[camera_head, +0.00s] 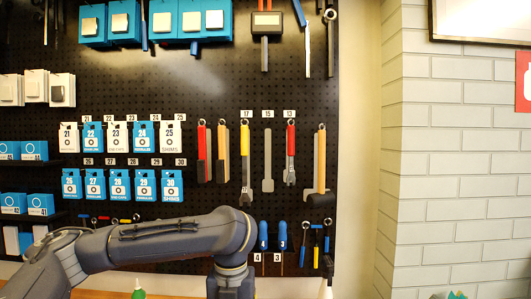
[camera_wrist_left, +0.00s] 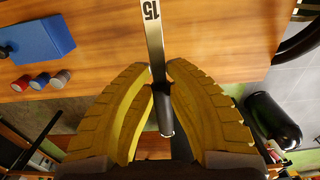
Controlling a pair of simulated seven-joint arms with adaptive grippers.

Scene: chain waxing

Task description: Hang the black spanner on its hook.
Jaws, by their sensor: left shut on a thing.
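The black spanner (camera_wrist_left: 153,50) shows in the left wrist view, with a silver shaft marked 15 and a black end. My left gripper (camera_wrist_left: 160,90) has yellow ribbed fingers shut around its black part. The shaft runs up past the top edge of the picture, so its far end is out of sight. In the head view the spot under the 15 label (camera_head: 268,114) on the pegboard holds only a grey spanner-shaped outline (camera_head: 267,160). My left arm crosses the bottom of that view, and its gripper is below the frame. My right gripper is not in view.
A yellow spanner (camera_head: 245,165) and a red spanner (camera_head: 290,155) hang on either side of the outline. A hammer (camera_head: 320,165) hangs further right. In the wrist view a wooden bench (camera_wrist_left: 225,45) carries a blue box (camera_wrist_left: 42,38) and three small cylinders (camera_wrist_left: 41,80).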

